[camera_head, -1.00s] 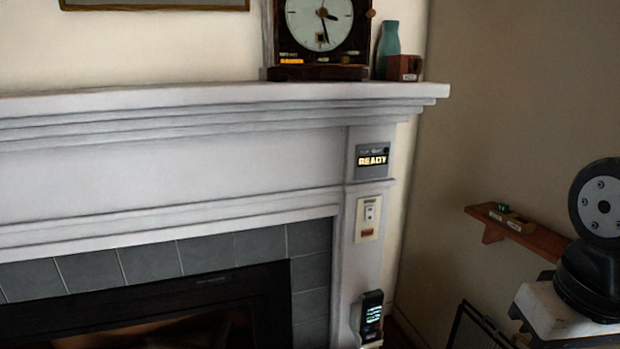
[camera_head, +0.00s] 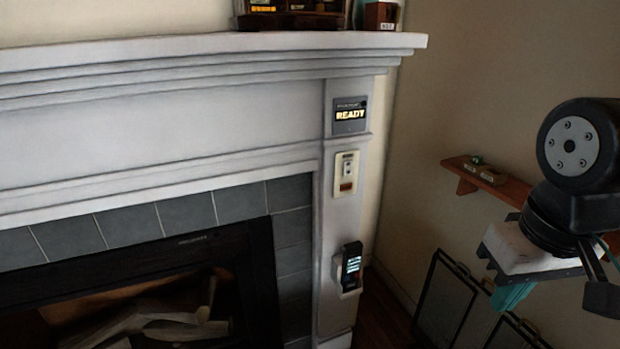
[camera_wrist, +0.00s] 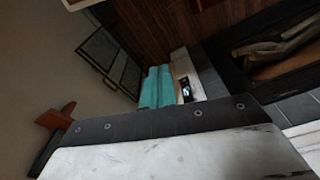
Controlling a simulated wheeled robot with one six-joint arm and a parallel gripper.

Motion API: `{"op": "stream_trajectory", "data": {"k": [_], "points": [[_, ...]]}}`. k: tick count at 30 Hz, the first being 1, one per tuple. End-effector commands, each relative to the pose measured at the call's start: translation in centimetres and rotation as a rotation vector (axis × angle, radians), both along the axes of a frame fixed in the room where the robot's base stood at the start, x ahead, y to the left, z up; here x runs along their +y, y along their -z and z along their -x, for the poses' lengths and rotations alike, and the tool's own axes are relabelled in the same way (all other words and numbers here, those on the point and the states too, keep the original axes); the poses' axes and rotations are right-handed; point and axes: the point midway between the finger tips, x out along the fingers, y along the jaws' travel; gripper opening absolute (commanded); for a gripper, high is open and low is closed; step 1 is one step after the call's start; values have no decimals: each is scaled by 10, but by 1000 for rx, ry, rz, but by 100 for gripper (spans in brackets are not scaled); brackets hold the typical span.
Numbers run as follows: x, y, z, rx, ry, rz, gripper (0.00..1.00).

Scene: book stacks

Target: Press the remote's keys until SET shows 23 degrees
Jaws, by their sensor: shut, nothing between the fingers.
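The remote (camera_head: 351,266) is a small dark handset with a lit screen, upright in a pale holder low on the white fireplace pilaster. Its screen lines are too small to read, so I cannot tell what SET shows. It also seems to show as a small dark shape in the wrist view (camera_wrist: 186,88), just right of my fingers. My gripper (camera_head: 512,295) has teal fingers and hangs to the right of the remote, apart from it in the head view. In the wrist view the teal fingers (camera_wrist: 157,86) lie side by side, shut and empty.
Above the remote are a cream switch plate (camera_head: 346,174) and a grey panel (camera_head: 350,116) reading READY. The mantel shelf (camera_head: 200,45) juts out above. A wooden wall shelf (camera_head: 495,182) and a dark framed screen (camera_head: 445,300) stand on the right, near my arm.

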Motion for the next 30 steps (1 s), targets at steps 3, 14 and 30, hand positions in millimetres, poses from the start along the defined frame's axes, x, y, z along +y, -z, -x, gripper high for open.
{"op": "stream_trajectory", "data": {"k": [3, 14, 30], "points": [[1, 0, 0, 1, -6, 0, 0], [16, 40, -18, 220, -68, 0, 0], [78, 153, -105, 346, -222, -86, 0]]}}
